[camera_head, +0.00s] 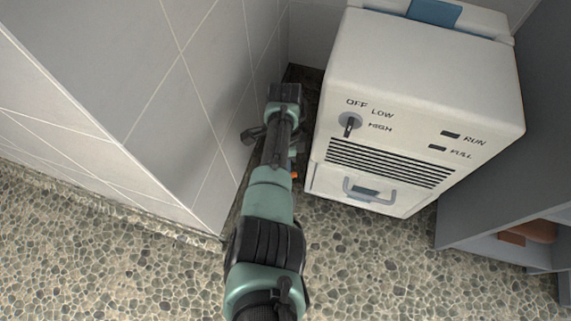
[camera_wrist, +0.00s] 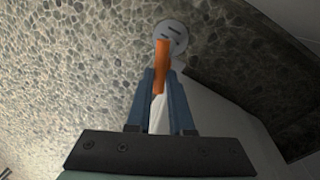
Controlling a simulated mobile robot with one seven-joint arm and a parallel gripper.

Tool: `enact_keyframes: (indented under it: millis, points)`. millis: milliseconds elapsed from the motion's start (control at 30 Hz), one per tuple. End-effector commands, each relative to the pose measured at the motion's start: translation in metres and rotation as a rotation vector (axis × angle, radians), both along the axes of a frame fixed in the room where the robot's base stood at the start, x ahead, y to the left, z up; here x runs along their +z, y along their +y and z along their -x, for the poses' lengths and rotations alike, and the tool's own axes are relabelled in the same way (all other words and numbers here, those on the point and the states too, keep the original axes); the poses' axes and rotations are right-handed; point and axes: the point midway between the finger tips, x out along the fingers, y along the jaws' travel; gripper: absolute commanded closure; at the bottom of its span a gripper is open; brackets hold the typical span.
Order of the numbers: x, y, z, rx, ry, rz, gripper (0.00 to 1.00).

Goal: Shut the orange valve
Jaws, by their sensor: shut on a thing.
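The orange valve handle (camera_wrist: 162,66) shows in the wrist view, standing in front of a round grey fitting (camera_wrist: 172,32). My gripper (camera_wrist: 161,80) has its two blue fingers on either side of the handle and is shut on it. In the head view only a small orange bit of the valve (camera_head: 295,176) shows beside my arm, low in the gap left of the white machine. My arm hides most of the valve and the fingers there.
A white machine (camera_head: 425,80) with a dial (camera_head: 349,122), vents and a grey handle stands right of my arm. A tiled wall (camera_head: 130,90) is close on the left. A grey cabinet (camera_head: 510,185) stands at the right. The pebbled floor (camera_head: 375,270) in front is clear.

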Motion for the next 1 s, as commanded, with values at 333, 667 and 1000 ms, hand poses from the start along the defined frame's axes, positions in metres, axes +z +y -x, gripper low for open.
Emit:
enact_keyframes:
  millis: [333, 667, 1000]
  points:
    - [0.0011, -0.0024, 0.0027, -0.256, 0.001, 0.001, 1.00]
    - [0.0004, -0.0027, 0.0038, -0.369, 0.001, 0.003, 1.00]
    - [-0.0001, -0.0028, 0.0040, -0.389, 0.001, 0.003, 1.00]
